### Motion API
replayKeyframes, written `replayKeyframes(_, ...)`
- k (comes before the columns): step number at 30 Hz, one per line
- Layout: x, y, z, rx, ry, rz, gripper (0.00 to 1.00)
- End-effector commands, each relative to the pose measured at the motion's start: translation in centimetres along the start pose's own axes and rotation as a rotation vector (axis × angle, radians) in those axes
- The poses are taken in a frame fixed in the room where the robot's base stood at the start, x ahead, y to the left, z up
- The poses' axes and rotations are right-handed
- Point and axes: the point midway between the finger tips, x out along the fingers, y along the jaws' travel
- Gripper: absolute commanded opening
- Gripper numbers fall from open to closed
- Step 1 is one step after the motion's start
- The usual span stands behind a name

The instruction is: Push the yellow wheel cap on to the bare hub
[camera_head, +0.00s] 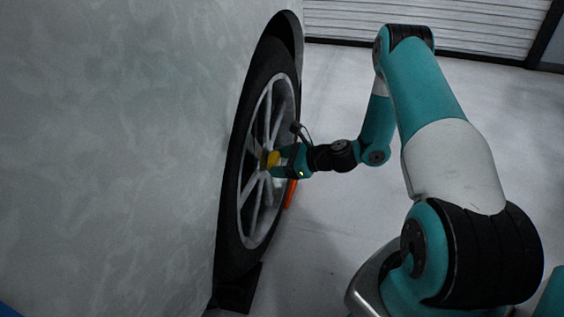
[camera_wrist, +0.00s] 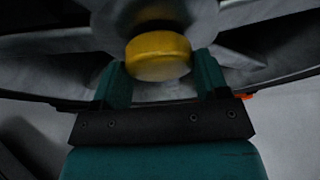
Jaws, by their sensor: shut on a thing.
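The yellow wheel cap (camera_head: 272,159) is at the centre of the spoked wheel in the head view. In the wrist view the cap (camera_wrist: 158,57) sits between the two teal fingers of my gripper (camera_wrist: 162,78), in front of the grey hub (camera_wrist: 150,14). My gripper (camera_head: 281,160) is shut on the cap and reaches the wheel from the right.
The wheel (camera_head: 246,215) with its black tyre stands in a grey body panel (camera_head: 110,150) that fills the left. An orange object (camera_head: 290,193) shows behind my gripper, low by the wheel. A black block (camera_head: 238,290) lies under the tyre. The pale floor (camera_head: 330,235) is clear.

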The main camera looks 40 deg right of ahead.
Motion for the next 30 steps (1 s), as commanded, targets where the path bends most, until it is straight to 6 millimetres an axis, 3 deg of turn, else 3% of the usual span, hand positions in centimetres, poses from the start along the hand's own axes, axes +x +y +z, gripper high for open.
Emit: replayKeyframes(30,0.69,0.02,0.30,0.000,0.000,0.000,0.45)
